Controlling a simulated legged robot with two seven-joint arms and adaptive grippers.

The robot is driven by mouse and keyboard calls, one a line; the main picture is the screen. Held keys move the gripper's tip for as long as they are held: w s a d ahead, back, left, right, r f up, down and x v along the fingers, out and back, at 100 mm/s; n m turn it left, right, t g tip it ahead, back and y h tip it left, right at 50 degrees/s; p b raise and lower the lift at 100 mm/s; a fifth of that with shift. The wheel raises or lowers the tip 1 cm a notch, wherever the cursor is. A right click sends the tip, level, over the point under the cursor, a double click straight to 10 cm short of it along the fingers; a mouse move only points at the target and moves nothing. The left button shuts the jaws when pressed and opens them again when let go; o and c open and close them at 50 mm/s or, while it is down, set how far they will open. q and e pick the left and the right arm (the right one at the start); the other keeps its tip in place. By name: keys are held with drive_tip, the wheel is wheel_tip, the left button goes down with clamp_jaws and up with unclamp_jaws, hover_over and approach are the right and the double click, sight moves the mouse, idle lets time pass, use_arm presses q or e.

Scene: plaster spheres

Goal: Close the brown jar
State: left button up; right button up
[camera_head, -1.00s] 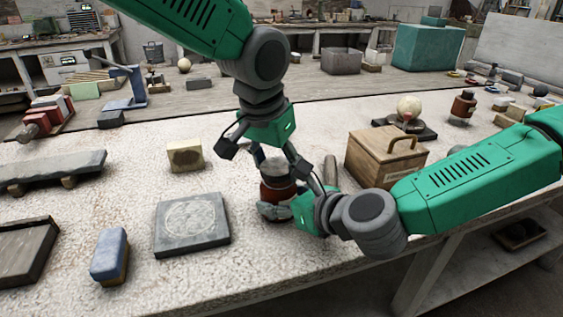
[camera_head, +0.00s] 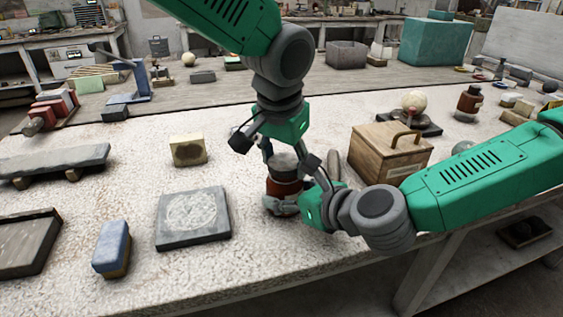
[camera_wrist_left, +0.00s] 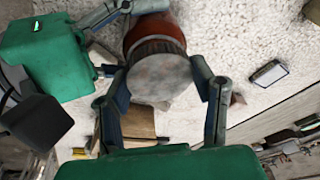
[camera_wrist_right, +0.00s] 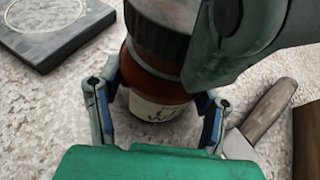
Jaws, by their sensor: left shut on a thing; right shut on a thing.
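The brown jar (camera_head: 283,187) stands upright on the worktable, with a pale label seen in the right wrist view (camera_wrist_right: 158,108). A grey, round lid (camera_head: 285,162) sits on its top; it fills the middle of the left wrist view (camera_wrist_left: 160,78). I cannot tell how tightly it is seated. My left gripper (camera_head: 280,158) reaches down from above and is shut on the lid, one finger on each side. My right gripper (camera_head: 285,203) comes in low from the right and is shut around the jar's body. The fingers hide parts of the jar and lid.
A wooden box with a handle (camera_head: 375,155) stands just right of the jar. A scraper with a wooden handle (camera_wrist_right: 268,108) lies close to the jar. A grey slab (camera_head: 193,219), a yellowish block (camera_head: 188,150) and a blue brush (camera_head: 111,248) lie to the left, with bare table between.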

use_arm(q)
drive_tip(key=shift+d+r+y, duration=0.2)
drive_tip(key=shift+d+y, duration=0.1)
drive_tip(key=shift+d, duration=0.65)
drive_tip(key=shift+a, duration=0.75)
drive_tip(key=shift+w+d+f, duration=0.1)
drive_tip(key=shift+d, duration=0.55)
drive_tip(key=shift+a+f, duration=0.1)
drive_tip(key=shift+a, duration=0.1)
drive_tip(key=shift+f, duration=0.3)
